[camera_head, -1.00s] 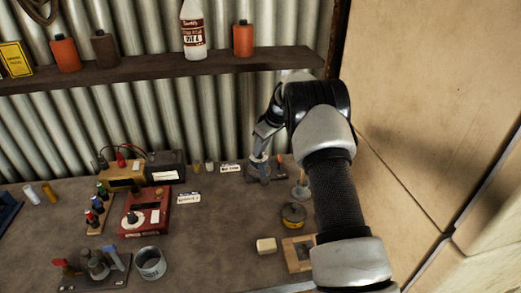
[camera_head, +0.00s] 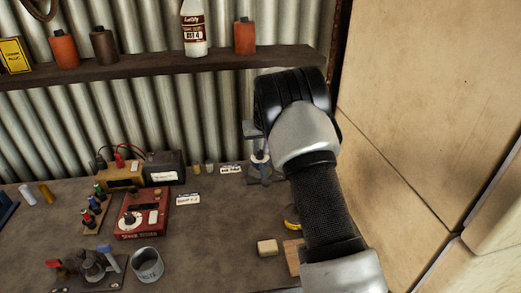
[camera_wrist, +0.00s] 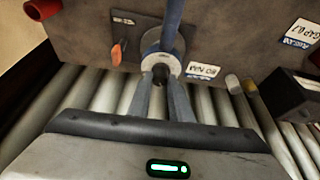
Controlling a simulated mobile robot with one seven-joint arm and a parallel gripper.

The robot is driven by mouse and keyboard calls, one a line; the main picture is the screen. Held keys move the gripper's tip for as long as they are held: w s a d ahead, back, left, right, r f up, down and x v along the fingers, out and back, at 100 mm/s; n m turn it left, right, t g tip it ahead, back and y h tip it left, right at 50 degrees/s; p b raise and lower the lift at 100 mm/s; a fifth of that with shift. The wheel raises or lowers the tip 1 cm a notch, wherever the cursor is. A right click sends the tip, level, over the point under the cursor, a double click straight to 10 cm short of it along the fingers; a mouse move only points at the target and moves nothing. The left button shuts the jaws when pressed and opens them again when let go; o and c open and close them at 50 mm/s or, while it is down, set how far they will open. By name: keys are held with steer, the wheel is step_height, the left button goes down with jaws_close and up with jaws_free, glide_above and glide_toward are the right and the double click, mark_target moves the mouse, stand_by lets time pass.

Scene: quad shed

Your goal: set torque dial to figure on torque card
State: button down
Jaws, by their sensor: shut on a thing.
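In the wrist view the torque dial (camera_wrist: 151,45) is a pale round disc with a dark centre, with a blue bar (camera_wrist: 172,18) rising from it. My gripper (camera_wrist: 161,82) has both fingers close together, shut on the dial's dark centre knob. The torque card (camera_wrist: 203,71) is a white label lying beside the dial; its small figure looks like 80 N·M, upside down. The head view shows the torque card (camera_head: 230,169) at the back of the bench, left of the dial's stand. My arm hides much of the gripper there. The dial's setting is not readable.
An orange-handled piece (camera_wrist: 117,52) stands close beside the dial. The gap card (camera_head: 187,199), red box (camera_head: 155,218), battery-like box (camera_head: 164,167) and metal cup (camera_head: 147,265) lie to the left. A corrugated wall and shelf (camera_head: 150,66) are behind; a tan panel is right.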

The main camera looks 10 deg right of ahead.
stand_by(0.4)
steer(key=c, duration=1.6)
jaws_free()
steer(key=b+v, duration=0.1)
steer(key=v, duration=1.6)
steer(key=shift+a+r, duration=0.15)
steer(key=shift+r, duration=0.1)
